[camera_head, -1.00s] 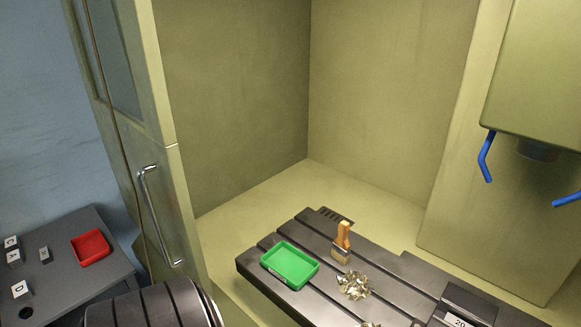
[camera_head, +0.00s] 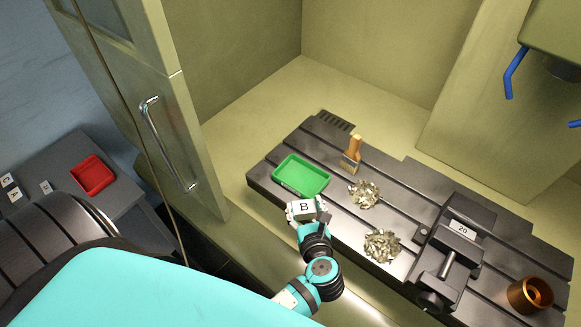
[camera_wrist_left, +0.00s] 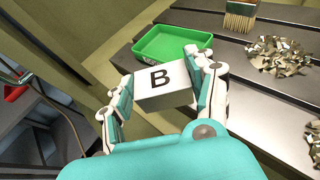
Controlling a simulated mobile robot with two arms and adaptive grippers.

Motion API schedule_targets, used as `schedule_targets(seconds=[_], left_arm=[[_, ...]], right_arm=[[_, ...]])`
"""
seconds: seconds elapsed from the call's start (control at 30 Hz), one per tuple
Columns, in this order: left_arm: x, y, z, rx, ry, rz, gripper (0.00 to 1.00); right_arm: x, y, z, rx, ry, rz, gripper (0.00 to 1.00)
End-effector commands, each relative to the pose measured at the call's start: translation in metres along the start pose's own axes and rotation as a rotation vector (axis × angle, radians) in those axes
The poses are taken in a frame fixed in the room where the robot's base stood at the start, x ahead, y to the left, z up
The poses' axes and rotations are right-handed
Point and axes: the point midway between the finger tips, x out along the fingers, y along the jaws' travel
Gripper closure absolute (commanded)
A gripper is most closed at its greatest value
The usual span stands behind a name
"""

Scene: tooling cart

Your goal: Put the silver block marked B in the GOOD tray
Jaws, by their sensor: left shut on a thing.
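The silver block marked B (camera_head: 304,206) is held by my left gripper (camera_head: 308,213), in front of the near edge of the machine table. The left wrist view shows the block (camera_wrist_left: 163,88) between the two fingers of my left gripper (camera_wrist_left: 165,95), its letter face up. The green tray (camera_head: 302,176) lies on the left end of the machine table, just beyond the block; it also shows in the wrist view (camera_wrist_left: 172,42). It looks empty. I cannot read a GOOD label on it. My right gripper is not in view.
A brush (camera_head: 352,156) stands right of the green tray. Metal chip piles (camera_head: 364,194) lie on the slotted table, with a vise (camera_head: 452,243) and a copper-coloured ring (camera_head: 530,295) farther right. A red tray (camera_head: 93,175) and other blocks are on the left cart. The door (camera_head: 165,130) stands left.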

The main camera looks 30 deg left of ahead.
Motion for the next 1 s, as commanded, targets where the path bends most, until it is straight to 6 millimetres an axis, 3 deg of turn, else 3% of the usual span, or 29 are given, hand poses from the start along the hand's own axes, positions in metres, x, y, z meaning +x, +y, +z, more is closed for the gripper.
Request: schedule_targets(seconds=[0.3,0.5,0.73,1.0], left_arm=[[0.085,-0.011,0.022,-0.005,-0.009,0.0,0.85],[0.125,-0.016,0.035,-0.004,-0.007,0.0,0.85],[0.139,-0.017,0.041,0.0,-0.004,-0.001,0.85],[0.15,-0.017,0.013,-0.002,-0.002,-0.001,0.85]], right_arm=[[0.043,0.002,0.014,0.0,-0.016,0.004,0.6],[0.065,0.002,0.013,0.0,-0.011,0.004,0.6],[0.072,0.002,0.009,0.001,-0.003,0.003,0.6],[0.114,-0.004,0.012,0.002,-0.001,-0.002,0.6]])
